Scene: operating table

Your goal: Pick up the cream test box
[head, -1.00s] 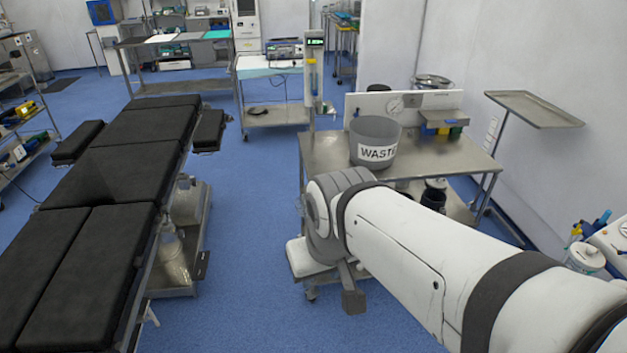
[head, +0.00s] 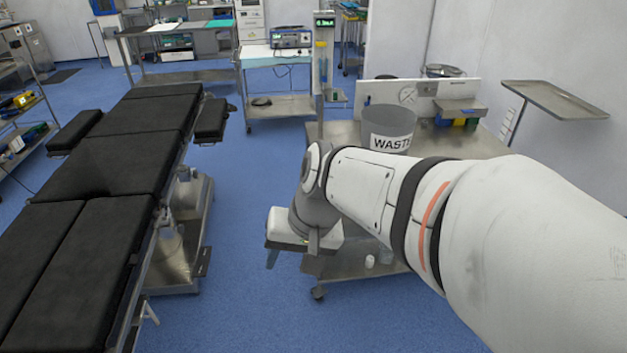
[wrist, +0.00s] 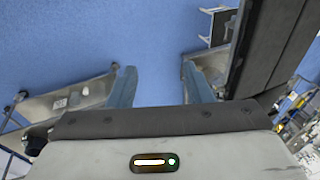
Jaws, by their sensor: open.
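I cannot make out a cream test box in either view. My gripper (wrist: 159,82) is open and empty in the wrist view, its two blue-grey fingers apart over bare blue floor. In the head view my gripper (head: 272,258) hangs at the near left side of the steel table (head: 470,146), in the aisle beside the operating table (head: 92,215). My arm hides much of the steel table's top and part of its lower shelf. Small white items (head: 370,262) stand on that shelf, too small to identify.
A grey waste bin (head: 388,128) stands on the steel table, with blue and yellow bins (head: 459,115) behind. A tray stand (head: 555,99) is at the right wall. A cart (head: 282,105) stands farther back. The blue floor (head: 240,215) between the tables is clear.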

